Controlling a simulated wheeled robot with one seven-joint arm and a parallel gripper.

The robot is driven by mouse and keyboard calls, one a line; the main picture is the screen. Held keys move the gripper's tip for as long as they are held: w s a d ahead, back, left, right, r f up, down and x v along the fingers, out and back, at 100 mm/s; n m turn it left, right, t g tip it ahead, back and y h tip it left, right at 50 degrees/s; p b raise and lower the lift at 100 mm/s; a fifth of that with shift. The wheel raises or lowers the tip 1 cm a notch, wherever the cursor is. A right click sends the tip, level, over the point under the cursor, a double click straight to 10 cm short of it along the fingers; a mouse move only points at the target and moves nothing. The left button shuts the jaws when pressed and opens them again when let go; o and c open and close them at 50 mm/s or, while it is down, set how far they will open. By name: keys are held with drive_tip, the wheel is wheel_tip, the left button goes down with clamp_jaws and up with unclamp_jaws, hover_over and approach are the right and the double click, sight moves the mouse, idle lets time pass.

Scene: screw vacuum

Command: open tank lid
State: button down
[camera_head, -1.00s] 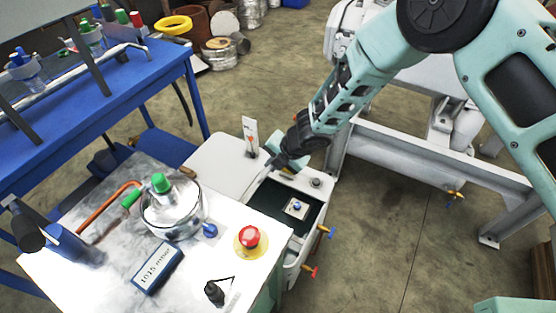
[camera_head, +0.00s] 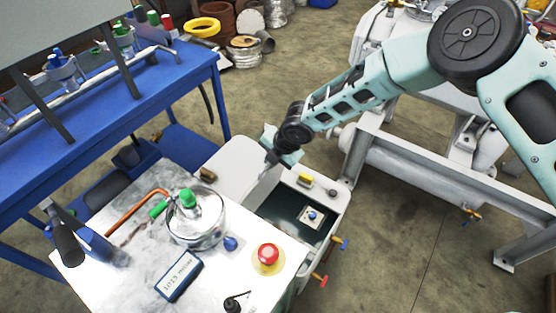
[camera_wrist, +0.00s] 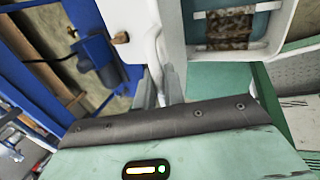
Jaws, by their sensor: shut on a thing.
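The white tank (camera_head: 333,207) stands behind the marble-topped table, with part of its dark green inside (camera_head: 283,206) showing. The white tank lid (camera_head: 236,163) lies to the left of this opening. My gripper (camera_head: 271,158) is at the lid's right edge, beside the opening. In the wrist view, my gripper fingers (camera_wrist: 162,80) are close together on the edge of the white lid (camera_wrist: 142,28). The exact contact and the lid's tilt are hard to tell.
The table holds a glass vessel with a green cap (camera_head: 188,198), a red button (camera_head: 267,254) and a blue-framed display (camera_head: 178,276). A blue bench (camera_head: 120,105) stands at the left. A white metal frame (camera_head: 440,180) stands at the right. Floor between is clear.

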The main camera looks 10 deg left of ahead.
drive_tip(key=shift+w+a+r, duration=0.15)
drive_tip(key=shift+w+a, duration=0.1)
drive_tip(key=shift+a, duration=0.6)
drive_tip(key=w+a+b, duration=0.3)
drive_tip(key=a+b, duration=0.2)
drive_tip(key=a, duration=0.3)
drive_tip(key=shift+r, duration=0.15)
drive_tip(key=c, duration=1.6)
unclamp_jaws()
drive_tip(key=shift+c, duration=0.2)
drive_tip(key=shift+d, duration=0.1)
drive_tip(key=b+v, duration=0.1)
drive_tip(key=v, duration=1.6)
drive_tip(key=shift+a+r, duration=0.3)
drive_tip(key=shift+r, duration=0.1)
